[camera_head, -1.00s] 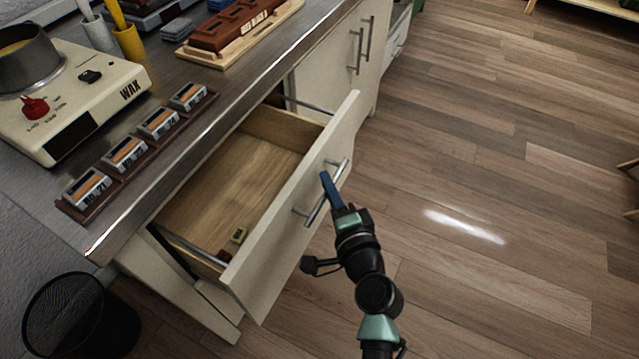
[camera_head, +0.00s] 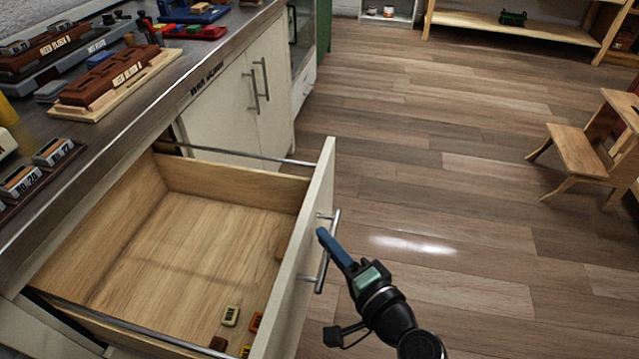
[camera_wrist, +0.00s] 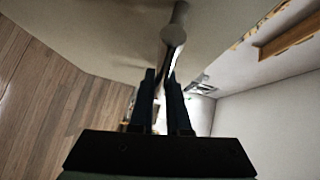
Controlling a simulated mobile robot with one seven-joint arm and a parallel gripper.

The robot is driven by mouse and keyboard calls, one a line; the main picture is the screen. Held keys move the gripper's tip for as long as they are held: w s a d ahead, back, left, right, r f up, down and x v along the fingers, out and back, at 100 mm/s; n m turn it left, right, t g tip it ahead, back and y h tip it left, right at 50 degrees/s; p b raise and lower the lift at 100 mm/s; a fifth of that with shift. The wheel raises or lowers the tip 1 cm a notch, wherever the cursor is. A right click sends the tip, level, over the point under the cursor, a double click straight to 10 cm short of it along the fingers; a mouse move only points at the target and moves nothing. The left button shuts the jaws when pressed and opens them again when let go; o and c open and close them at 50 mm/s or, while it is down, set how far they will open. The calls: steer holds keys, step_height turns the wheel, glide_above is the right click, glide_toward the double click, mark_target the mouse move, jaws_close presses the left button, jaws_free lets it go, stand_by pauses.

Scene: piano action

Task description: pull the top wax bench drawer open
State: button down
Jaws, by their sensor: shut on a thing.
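The top wax bench drawer (camera_head: 190,235) is pulled well out from the bench, and its wooden inside shows. Its pale front panel (camera_head: 302,250) carries a metal bar handle (camera_head: 333,235). My gripper (camera_head: 325,238) is at the outer side of the front, its blue fingers shut on the handle. In the wrist view, the fingers (camera_wrist: 162,95) close around the handle bar (camera_wrist: 172,38), which runs away between them. Several small blocks, including a cream one (camera_head: 231,316) and an orange one (camera_head: 256,322), lie in the drawer near the front panel.
The bench top (camera_head: 150,95) holds a brown mold on a wooden board (camera_head: 115,82) and labelled boxes (camera_head: 38,165). Closed cupboard doors (camera_head: 240,95) stand beyond the drawer. The floor to the right is clear up to a wooden chair (camera_head: 590,150).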

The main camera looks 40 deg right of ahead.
steer(key=shift+s+d, duration=0.15)
steer(key=shift+s, duration=0.05)
steer(key=c, duration=0.9)
jaws_free()
steer(key=s+a+r+p, duration=0.1)
steer(key=s, duration=1.1)
steer(key=shift+s+a+r, duration=0.35)
steer(key=shift+r, duration=0.05)
